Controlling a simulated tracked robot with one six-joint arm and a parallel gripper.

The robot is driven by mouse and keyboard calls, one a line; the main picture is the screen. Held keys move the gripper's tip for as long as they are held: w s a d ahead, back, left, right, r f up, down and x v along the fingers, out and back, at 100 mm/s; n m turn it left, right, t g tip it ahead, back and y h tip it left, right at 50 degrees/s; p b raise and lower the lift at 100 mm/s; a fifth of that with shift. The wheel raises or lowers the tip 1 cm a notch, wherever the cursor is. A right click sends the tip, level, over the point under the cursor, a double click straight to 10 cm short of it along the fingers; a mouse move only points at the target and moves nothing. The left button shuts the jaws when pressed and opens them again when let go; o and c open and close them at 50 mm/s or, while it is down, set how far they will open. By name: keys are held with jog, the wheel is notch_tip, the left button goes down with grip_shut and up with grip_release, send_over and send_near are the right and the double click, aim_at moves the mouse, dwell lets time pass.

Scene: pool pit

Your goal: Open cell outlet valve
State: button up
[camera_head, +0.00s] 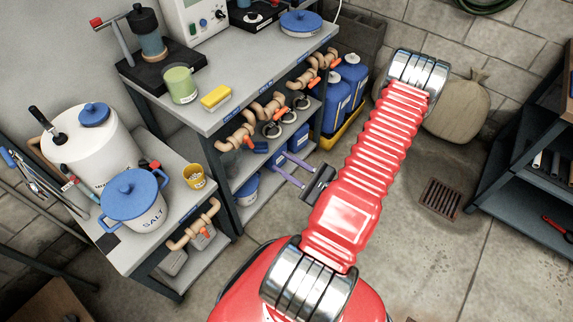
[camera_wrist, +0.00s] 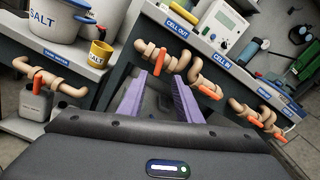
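A blue CELL OUT label (camera_wrist: 181,12) is on the bench edge in the wrist view. Below it a tan pipe valve (camera_wrist: 147,48) has an orange lever (camera_wrist: 160,62) hanging down. In the head view, the pipe nearest the bench's left end (camera_head: 240,137) also has an orange lever (camera_head: 248,142). My gripper (camera_wrist: 160,79) is open and empty, its two lavender fingers pointing toward the bench front. In the wrist view the orange lever appears between the fingertips, apparently beyond them. In the head view my gripper (camera_head: 278,158) is below and right of that pipe, with a gap.
A CELL IN label (camera_wrist: 222,62) and more orange-levered valves (camera_wrist: 210,92) lie to the right along the bench. A yellow salt cup (camera_wrist: 100,53) and salt pot (camera_head: 135,203) stand on the side table.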

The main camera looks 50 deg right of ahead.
jog(key=shift+s, duration=0.1)
dwell(0.3)
jog(key=w+a+r+n+g+y, duration=0.1)
jog(key=a+r+n+g+y, duration=0.4)
jog(key=a, duration=0.3)
jog(key=w+a+r+n+g+y, duration=0.1)
jog(key=a+r+n+g+y, duration=0.1)
jog(key=a+r+n+g, duration=0.4)
jog(key=w+a+r+n+g+y, duration=0.2)
jog(key=a+r+n+g+y, duration=0.15)
jog(key=a+n, duration=0.5)
jog(key=s+a+r+n+t+h, duration=0.1)
jog(key=s+a+r+n+h, duration=0.1)
jog(key=r+n+h, duration=0.3)
jog(key=s+a+r+n+t+h, duration=0.1)
jog(key=a+r+n+h, duration=0.4)
jog(key=r, duration=0.6)
jog(key=shift+s+r+n+h, duration=0.25)
jog(key=shift+s+n+h, duration=0.3)
jog(key=shift+s+n, duration=0.2)
